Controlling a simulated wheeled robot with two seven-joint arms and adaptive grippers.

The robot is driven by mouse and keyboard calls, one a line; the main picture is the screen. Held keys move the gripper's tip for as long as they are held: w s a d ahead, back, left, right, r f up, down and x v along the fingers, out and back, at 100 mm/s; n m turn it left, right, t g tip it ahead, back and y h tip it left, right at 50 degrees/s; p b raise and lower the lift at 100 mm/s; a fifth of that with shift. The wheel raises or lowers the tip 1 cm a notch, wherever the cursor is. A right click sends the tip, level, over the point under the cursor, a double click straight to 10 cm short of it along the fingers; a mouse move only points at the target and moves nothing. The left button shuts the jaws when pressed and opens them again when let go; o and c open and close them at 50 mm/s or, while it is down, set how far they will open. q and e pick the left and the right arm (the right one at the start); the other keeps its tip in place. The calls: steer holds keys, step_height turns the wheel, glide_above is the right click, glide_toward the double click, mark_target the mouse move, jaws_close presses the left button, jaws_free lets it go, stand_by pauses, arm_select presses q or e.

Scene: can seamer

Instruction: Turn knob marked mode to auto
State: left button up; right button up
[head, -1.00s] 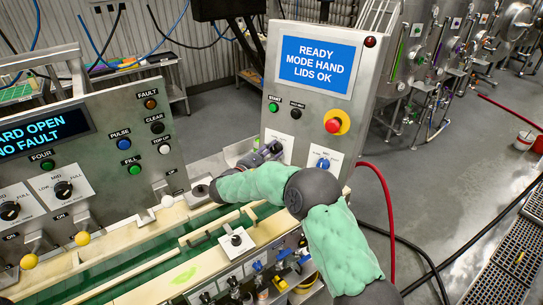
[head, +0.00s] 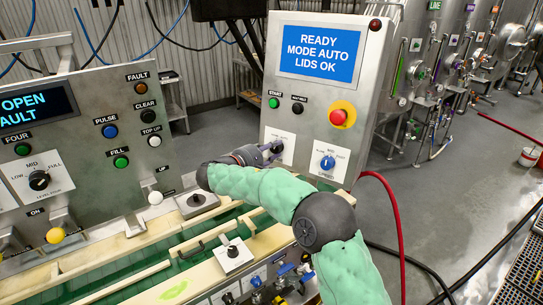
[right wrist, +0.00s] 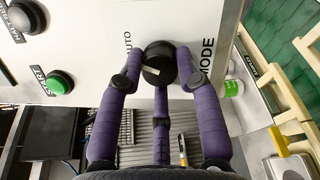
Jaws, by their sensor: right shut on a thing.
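The mode knob (right wrist: 158,62) is a black round knob with a pale pointer line, on a white plate with the words AUTO and MODE in the right wrist view. My right gripper (right wrist: 156,72) has its purple fingers closed around this knob. In the head view the right gripper (head: 262,153) reaches the knob's plate on the grey control panel, and its fingers partly hide the knob. The panel's screen (head: 319,54) reads READY, MODE AUTO, LIDS OK. My left gripper is not in view.
A blue knob (head: 327,162) sits right of the mode knob, below a red emergency button (head: 338,117) on a yellow ring. A green start button (head: 273,103) is above. A filler panel (head: 95,130) stands at left. A red hose (head: 398,220) hangs at right.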

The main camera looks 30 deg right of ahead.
steer(key=shift+a+f, duration=0.1)
steer(key=shift+f, duration=0.25)
steer(key=o, duration=1.1)
steer(key=shift+w+r, duration=0.1)
steer(key=shift+r, duration=0.1)
steer(key=v, duration=0.7)
steer(key=shift+a, duration=0.25)
